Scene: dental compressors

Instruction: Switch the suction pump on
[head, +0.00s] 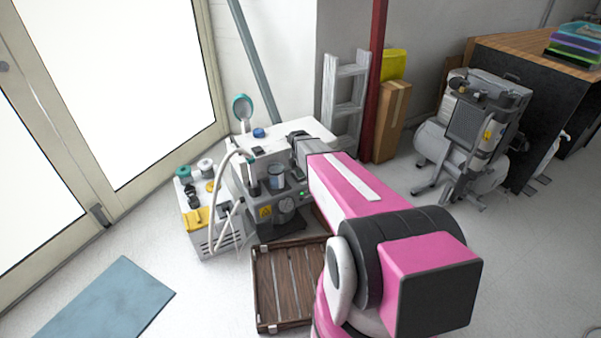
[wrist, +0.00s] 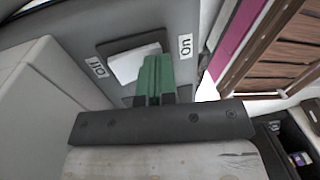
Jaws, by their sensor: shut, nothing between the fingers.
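The suction pump (head: 285,205) is a grey machine with a gauge, a jar and a yellow warning label, standing beyond my pink arm in the head view. In the wrist view its grey panel (wrist: 188,15) carries a pale rocker switch (wrist: 128,66) in a dark plate. The "Off" label (wrist: 96,67) is left of the switch and the "On" label (wrist: 185,46) is right. My gripper (wrist: 155,72) is shut and empty, its green fingertips at the On side of the switch, partly covering it. Contact cannot be told. A small green light (head: 303,194) shows on the pump front.
A wooden pallet (head: 285,283) lies on the floor before the pump. A white unit with a yellow part (head: 197,217) stands at its left. A ladder (head: 343,105) and red post (head: 376,80) are behind. A compressor (head: 465,140) stands right. Floor at front left has a blue mat (head: 105,300).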

